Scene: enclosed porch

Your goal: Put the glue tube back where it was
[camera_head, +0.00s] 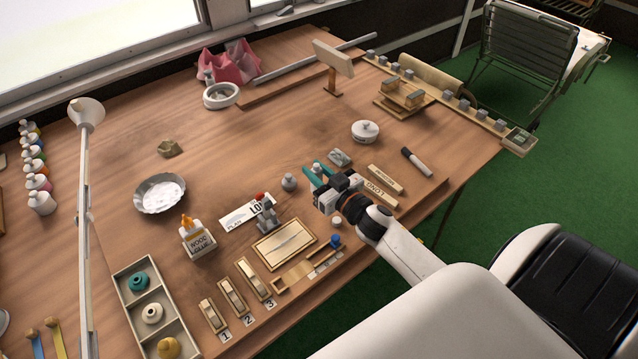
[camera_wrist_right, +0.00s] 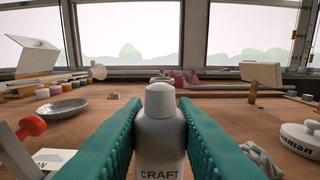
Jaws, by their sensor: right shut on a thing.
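My right gripper (camera_head: 317,172) is over the right part of the workbench, its teal fingers shut on a pale bottle with a rounded cap. In the right wrist view this bottle (camera_wrist_right: 160,130) stands upright between the two fingers (camera_wrist_right: 160,145) and reads "CRAFT"; the rest of its label and its base are cut off. I cannot tell whether its base touches the bench. A separate wood glue bottle (camera_head: 198,240) with an orange tip stands left of the gripper. My left gripper is not in view.
Close to the gripper are a red-topped metal tool (camera_head: 265,212), a small grey round object (camera_head: 289,182), labelled wooden blocks (camera_head: 384,179) and a white lidded pot (camera_head: 365,131). The bench middle is mostly clear.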

